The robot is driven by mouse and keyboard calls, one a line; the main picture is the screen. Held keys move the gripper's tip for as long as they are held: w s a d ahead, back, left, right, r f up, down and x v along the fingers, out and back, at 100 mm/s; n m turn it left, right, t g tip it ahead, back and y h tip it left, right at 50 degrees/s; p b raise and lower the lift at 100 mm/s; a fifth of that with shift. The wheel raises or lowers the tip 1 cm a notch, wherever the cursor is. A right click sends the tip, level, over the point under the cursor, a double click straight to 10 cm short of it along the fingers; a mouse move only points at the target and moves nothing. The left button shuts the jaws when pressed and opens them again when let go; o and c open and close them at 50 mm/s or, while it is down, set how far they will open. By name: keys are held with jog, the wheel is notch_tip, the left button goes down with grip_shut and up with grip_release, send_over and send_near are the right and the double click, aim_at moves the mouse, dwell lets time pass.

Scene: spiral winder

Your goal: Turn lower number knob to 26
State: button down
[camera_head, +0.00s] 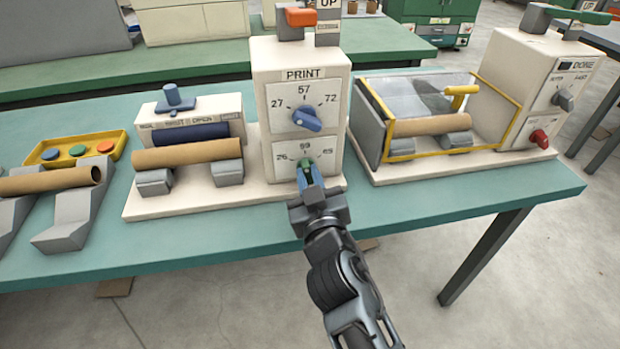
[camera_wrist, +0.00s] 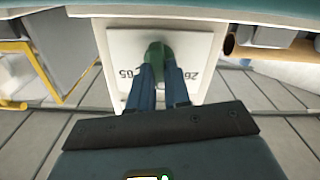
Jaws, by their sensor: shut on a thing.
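The lower number knob (camera_head: 305,165) is green and sits on the lower white plate of the cream PRINT machine (camera_head: 265,88). The plate has 26 at its left, a number at the top that looks like 59, and 65 at its right. My gripper (camera_head: 310,175) reaches the knob from the front and is shut on it. In the wrist view the plate is upside down, with 65 left and 26 right. There the blue fingers of my gripper (camera_wrist: 158,78) lie on both sides of the green knob (camera_wrist: 157,52). They hide much of it, so I cannot tell its exact pointing.
A blue upper knob (camera_head: 307,118), marked 27, 57 and 72, sits just above. A cardboard tube (camera_head: 187,153) rests on grey supports to the left. A yellow-framed clear guard (camera_head: 420,100) stands to the right. The teal table edge (camera_head: 440,205) runs below.

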jog(key=n, duration=0.5)
jog(key=shift+a, duration=0.1)
jog(key=shift+a+f+n+p, duration=0.15)
jog(key=shift+n+p, duration=0.2)
jog(key=shift+n, duration=1.75)
jog(key=shift+s, duration=0.1)
jog(key=c, duration=1.1)
grip_release()
jog(key=shift+v, duration=3.85)
